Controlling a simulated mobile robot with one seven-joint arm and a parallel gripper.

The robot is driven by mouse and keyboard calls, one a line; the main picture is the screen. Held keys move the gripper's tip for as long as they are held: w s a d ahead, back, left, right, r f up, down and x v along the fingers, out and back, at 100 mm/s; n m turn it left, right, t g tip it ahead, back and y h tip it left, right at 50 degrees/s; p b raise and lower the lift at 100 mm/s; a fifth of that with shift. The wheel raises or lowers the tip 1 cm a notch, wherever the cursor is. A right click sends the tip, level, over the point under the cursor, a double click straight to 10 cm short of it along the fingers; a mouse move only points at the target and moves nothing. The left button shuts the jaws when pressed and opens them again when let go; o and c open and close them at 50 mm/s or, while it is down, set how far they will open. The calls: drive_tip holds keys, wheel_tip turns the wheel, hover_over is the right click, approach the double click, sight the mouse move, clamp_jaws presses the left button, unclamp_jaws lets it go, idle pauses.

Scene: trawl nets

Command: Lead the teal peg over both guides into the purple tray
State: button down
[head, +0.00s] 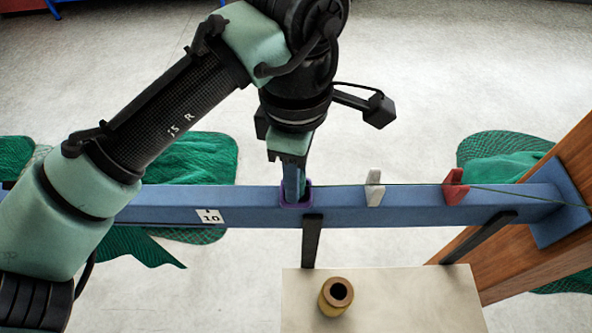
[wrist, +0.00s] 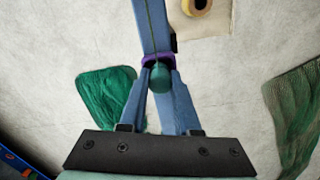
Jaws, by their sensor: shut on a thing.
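The teal peg (wrist: 159,78) is between the fingertips of my gripper (wrist: 160,74) in the wrist view. In the head view my gripper (head: 293,191) points down at the purple tray (head: 308,192) on the blue beam, and hides the peg. My gripper is shut on the peg. The purple tray (wrist: 149,60) shows as a rim around the fingertips; I cannot tell whether the peg touches its floor. A thin green line (head: 412,185) runs from the tray rightward along the white guide (head: 374,188) and the red guide (head: 453,187).
The blue beam (head: 250,214) crosses the view, with a card marked 10 (head: 209,216). A pale table (head: 382,305) in front bears a yellow spool (head: 336,296). Dark brackets (head: 312,242) join table and beam. Green nets (head: 190,160) lie behind. A wooden post (head: 500,262) stands right.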

drive_tip(key=shift+f, duration=0.15)
drive_tip(key=c, duration=0.5)
unclamp_jaws()
drive_tip(key=shift+c, duration=0.2)
wheel_tip(320, 180, up, 13)
drive_tip(key=shift+b, duration=0.3)
drive_tip(key=shift+d, duration=0.1)
